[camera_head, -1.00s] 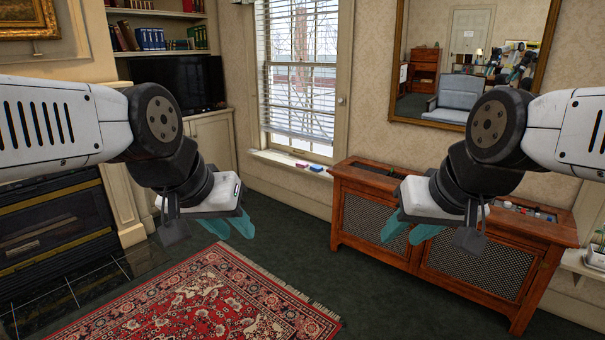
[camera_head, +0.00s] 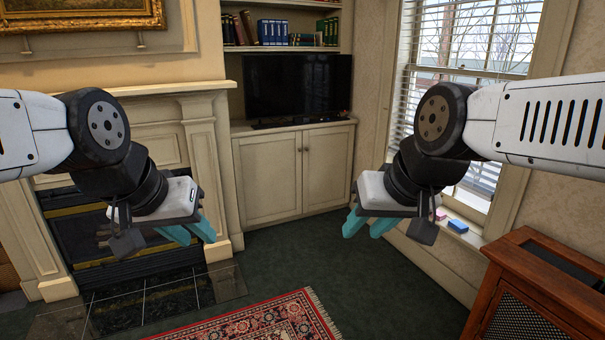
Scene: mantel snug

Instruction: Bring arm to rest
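My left gripper (camera_head: 190,232) hangs in front of the fireplace at the left, its two teal fingers apart with nothing between them. My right gripper (camera_head: 368,224) hangs in front of the window wall and cabinet, its teal fingers also apart and empty. Both arms are raised and bent, coming in from the two sides at similar height. Neither gripper touches anything in view.
A wooden radiator cabinet (camera_head: 540,283) stands at the lower right. A fireplace (camera_head: 205,150) is at the left. A white cupboard (camera_head: 272,178) bears a television (camera_head: 298,86). Small pink and blue items lie on the window sill (camera_head: 472,238). A red rug (camera_head: 270,318) lies on open dark carpet (camera_head: 375,290).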

